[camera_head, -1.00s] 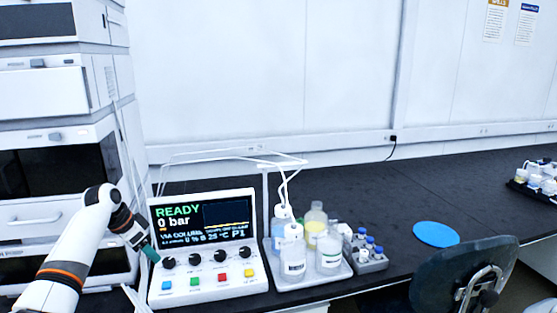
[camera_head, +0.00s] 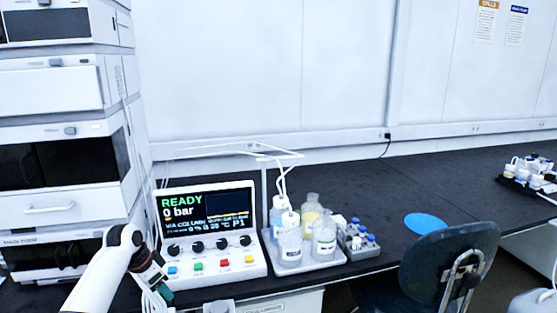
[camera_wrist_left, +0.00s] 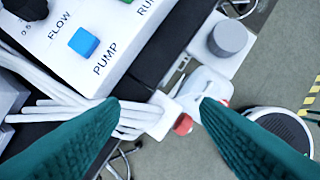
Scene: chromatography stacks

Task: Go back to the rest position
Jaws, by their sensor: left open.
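My left gripper (camera_head: 163,292) is low at the front left of the control box, its teal fingers pointing down. In the left wrist view its fingers (camera_wrist_left: 160,106) stand apart with nothing held between them. White tubes and a white fitting show beyond them. The white control box (camera_head: 212,262) has a screen reading READY and 0 bar, a row of black knobs and several coloured buttons. Its blue PUMP button (camera_wrist_left: 84,42) shows at the top left of the left wrist view, apart from the fingers. My right gripper is not in view.
A tray (camera_head: 316,264) of bottles stands right of the box, with a small vial rack (camera_head: 360,246) beside it. Stacked instruments (camera_head: 70,165) rise at the left. A chair (camera_head: 445,265) stands at the front right. The bench around the blue disc (camera_head: 425,223) is mostly clear.

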